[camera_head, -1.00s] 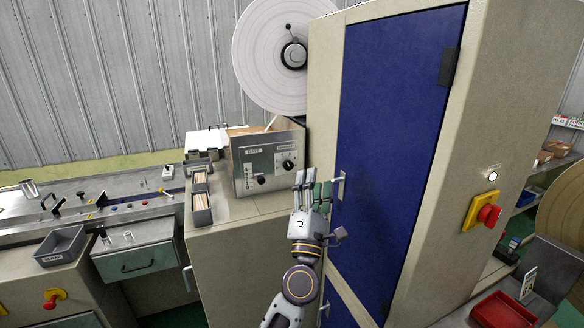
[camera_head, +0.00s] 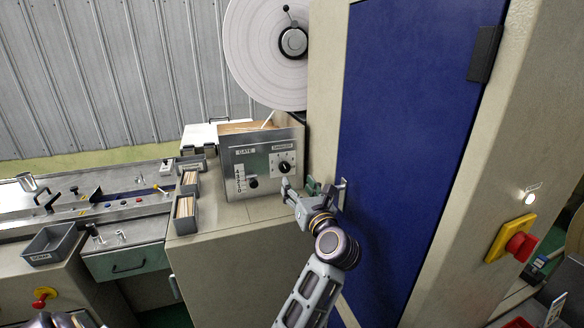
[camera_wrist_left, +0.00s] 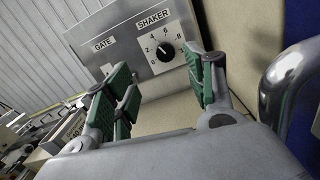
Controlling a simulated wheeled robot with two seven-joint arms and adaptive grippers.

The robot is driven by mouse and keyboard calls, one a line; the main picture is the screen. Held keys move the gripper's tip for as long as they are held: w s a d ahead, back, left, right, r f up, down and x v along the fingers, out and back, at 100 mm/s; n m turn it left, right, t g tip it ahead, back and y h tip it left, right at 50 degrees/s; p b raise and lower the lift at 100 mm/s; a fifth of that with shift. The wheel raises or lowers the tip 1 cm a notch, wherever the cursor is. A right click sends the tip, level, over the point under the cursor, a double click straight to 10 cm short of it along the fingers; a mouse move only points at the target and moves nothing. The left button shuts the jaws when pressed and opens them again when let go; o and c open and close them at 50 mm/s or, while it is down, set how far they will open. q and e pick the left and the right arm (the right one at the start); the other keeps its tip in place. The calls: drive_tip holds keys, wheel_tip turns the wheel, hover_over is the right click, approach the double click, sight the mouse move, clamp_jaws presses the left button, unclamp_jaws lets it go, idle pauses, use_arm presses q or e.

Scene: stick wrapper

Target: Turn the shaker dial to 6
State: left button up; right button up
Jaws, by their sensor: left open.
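The shaker dial (camera_head: 284,167) is a round black knob on the metal front panel (camera_head: 262,150) of the control box. In the left wrist view the dial (camera_wrist_left: 165,50) sits under the SHAKER label with numbers around it. I cannot read its pointer setting with certainty. My left gripper (camera_head: 297,187) is just below and right of the dial, apart from it. Its green-padded fingers are spread and empty, with the dial beyond the gap in the left wrist view (camera_wrist_left: 164,88). My right gripper cannot be made out.
The GATE control (camera_head: 253,182) is left of the dial. A blue cabinet door (camera_head: 410,130) with a metal handle (camera_head: 342,194) stands close to the right of my left gripper. Stick-filled bins (camera_head: 184,210) are at left; a large white reel (camera_head: 265,60) is above.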

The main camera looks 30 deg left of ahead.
sight(286, 169)
use_arm(q)
drive_tip(key=shift+w+f+n+g, duration=0.3)
drive_tip(key=shift+w+f, duration=0.15)
drive_tip(key=shift+w, duration=0.1)
use_arm(e)
drive_tip(key=shift+w+a, duration=0.1)
drive_tip(key=shift+w, duration=0.2)
drive_tip(key=shift+s, duration=0.25)
use_arm(q)
drive_tip(key=p+x, duration=0.4)
drive_tip(key=x, duration=0.6)
drive_tip(key=shift+w+a, duration=0.15)
drive_tip(key=shift+a, duration=0.05)
drive_tip(key=shift+w+a, duration=0.45)
drive_tip(key=shift+a, duration=0.05)
use_arm(e)
drive_tip(key=r, duration=0.4)
drive_tip(key=shift+w, duration=0.25)
